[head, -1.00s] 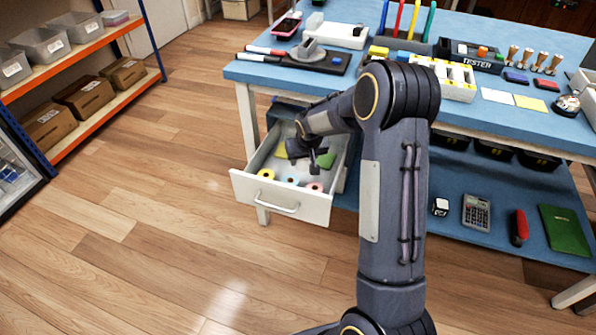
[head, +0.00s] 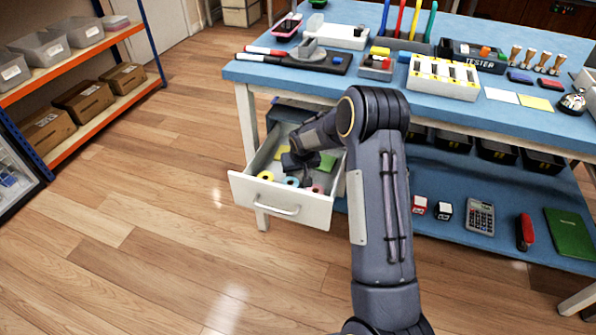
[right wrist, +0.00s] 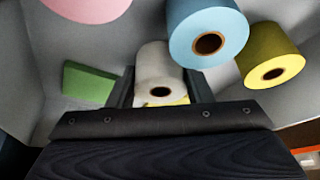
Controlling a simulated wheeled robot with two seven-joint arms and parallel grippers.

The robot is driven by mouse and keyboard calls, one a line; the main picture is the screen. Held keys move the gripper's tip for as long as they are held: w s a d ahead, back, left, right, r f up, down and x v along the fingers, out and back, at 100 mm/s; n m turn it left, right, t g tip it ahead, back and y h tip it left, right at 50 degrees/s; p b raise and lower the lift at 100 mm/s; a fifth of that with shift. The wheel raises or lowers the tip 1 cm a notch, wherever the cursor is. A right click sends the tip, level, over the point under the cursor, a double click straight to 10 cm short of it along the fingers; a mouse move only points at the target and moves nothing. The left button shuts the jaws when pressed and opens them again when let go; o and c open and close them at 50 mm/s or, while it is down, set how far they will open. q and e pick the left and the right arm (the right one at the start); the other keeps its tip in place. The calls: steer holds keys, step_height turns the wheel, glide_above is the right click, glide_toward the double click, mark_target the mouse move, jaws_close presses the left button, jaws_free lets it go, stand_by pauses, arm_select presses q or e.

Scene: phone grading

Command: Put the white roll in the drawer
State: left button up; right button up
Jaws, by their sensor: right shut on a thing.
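The white roll (right wrist: 158,62) stands between the two fingers of my right gripper (right wrist: 158,90) in the right wrist view, and the fingers are shut on it. In the head view my right gripper (head: 298,166) is inside the open drawer (head: 282,208), low among its contents. The gripper hides the white roll there. Whether the roll touches the drawer floor is hard to tell. My left gripper is not in view.
The drawer also holds a yellow roll (head: 265,176), a blue roll (head: 291,181), a pink roll (head: 318,188) and a green block (head: 327,162). The blue workbench top (head: 300,77) lies above. Floor in front of the drawer is clear.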

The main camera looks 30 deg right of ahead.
steer(key=o, duration=1.1)
steer(key=shift+f, duration=0.1)
steer(key=shift+r+p, duration=0.3)
steer(key=shift+r, duration=0.05)
steer(key=s+a+r+y+p, duration=0.1)
steer(key=s+a+r, duration=0.1)
steer(key=s+r, duration=0.55)
steer(key=s+a+r+p, duration=0.2)
steer(key=s+r, duration=0.3)
steer(key=r, duration=0.6)
steer(key=s+a+r+y, duration=0.1)
steer(key=s+a, duration=0.3)
steer(key=s, duration=0.4)
steer(key=s+a+r+n+y, duration=0.1)
steer(key=s+a, duration=0.3)
steer(key=s, duration=0.4)
steer(key=s+a+r+t+y, duration=0.1)
steer(key=s+a, duration=0.3)
steer(key=s, duration=0.4)
steer(key=shift+s+a+r+n+y, duration=0.15)
steer(key=shift+r+n+y, duration=0.25)
steer(key=shift+r, duration=0.5)
